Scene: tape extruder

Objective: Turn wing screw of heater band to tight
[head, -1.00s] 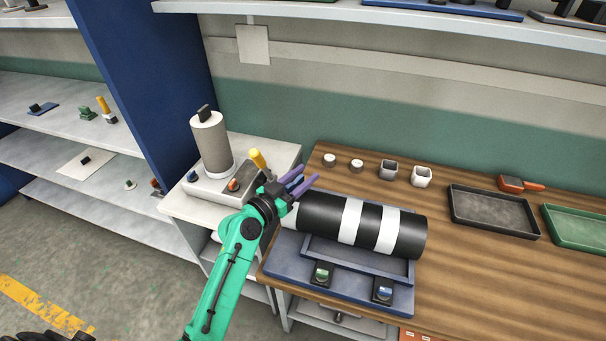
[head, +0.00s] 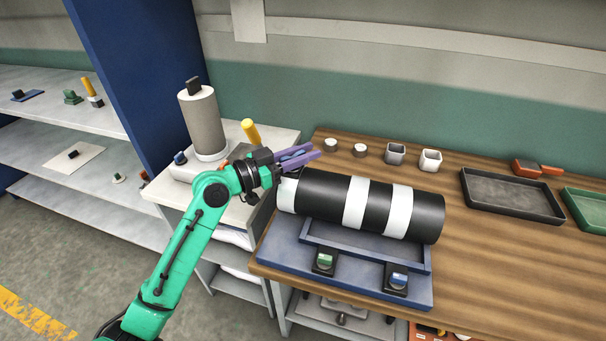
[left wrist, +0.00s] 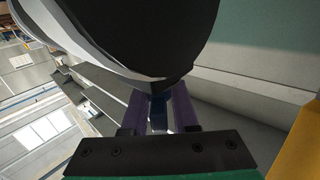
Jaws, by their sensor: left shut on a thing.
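The extruder barrel (head: 381,208), a thick cylinder with black and white bands, lies on a blue base (head: 272,246) on the wooden bench. My left gripper (head: 304,154) has purple fingers and is at the barrel's left end, on its far upper side. In the left wrist view the fingers (left wrist: 158,98) are shut on a small dark blue piece (left wrist: 158,115), which looks like the wing screw, just below the large dark barrel end (left wrist: 145,35). The screw's wings and thread are mostly hidden by the fingers. My right gripper is not in view.
Two knobs, green (head: 323,262) and blue (head: 397,282), sit on the base front. A grey cylinder (head: 202,122) and yellow handle (head: 250,131) stand on the left side table. Small cups (head: 430,160) and a dark tray (head: 512,195) are behind and right.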

